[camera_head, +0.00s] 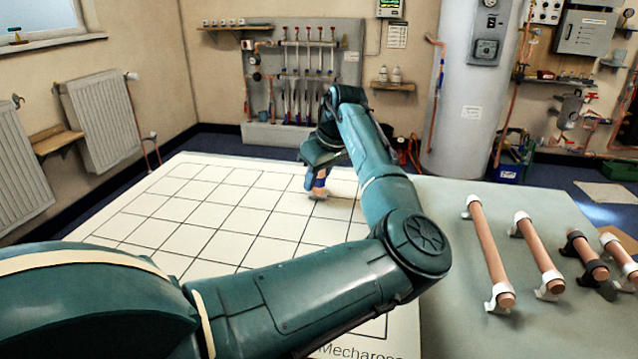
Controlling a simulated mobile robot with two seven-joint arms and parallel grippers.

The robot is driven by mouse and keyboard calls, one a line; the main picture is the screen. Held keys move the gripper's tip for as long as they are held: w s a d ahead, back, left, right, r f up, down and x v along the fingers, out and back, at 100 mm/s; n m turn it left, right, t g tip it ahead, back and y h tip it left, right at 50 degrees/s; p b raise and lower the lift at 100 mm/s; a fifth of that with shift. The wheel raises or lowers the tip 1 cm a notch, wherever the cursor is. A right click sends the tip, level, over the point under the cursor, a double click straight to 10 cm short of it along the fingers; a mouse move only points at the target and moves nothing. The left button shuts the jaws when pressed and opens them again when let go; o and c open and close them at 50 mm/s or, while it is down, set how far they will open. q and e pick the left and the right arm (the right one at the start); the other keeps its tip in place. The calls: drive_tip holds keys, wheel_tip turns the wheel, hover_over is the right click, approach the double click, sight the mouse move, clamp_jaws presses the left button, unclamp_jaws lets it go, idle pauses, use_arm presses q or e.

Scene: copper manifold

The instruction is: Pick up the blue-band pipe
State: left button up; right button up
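My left arm comes in from the left and reaches across the white gridded board (220,215). Its gripper (316,178) points down near the board's far right part. A small copper-coloured piece with a blue patch (319,188) shows at the fingertips, with a white foot on the board. It may be the blue-band pipe, but the arm hides most of it. I cannot tell whether the fingers are closed on it. My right gripper is not in view.
On the grey-green surface at right, a long copper pipe (489,245) and a shorter one (539,257) rest in white clips. Another short pipe (586,256) sits in black clips, and one more (619,251) is at the right edge. The board's left part is clear.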

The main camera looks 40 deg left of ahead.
use_arm(q)
clamp_jaws()
drive_tip(key=shift+r, duration=0.1)
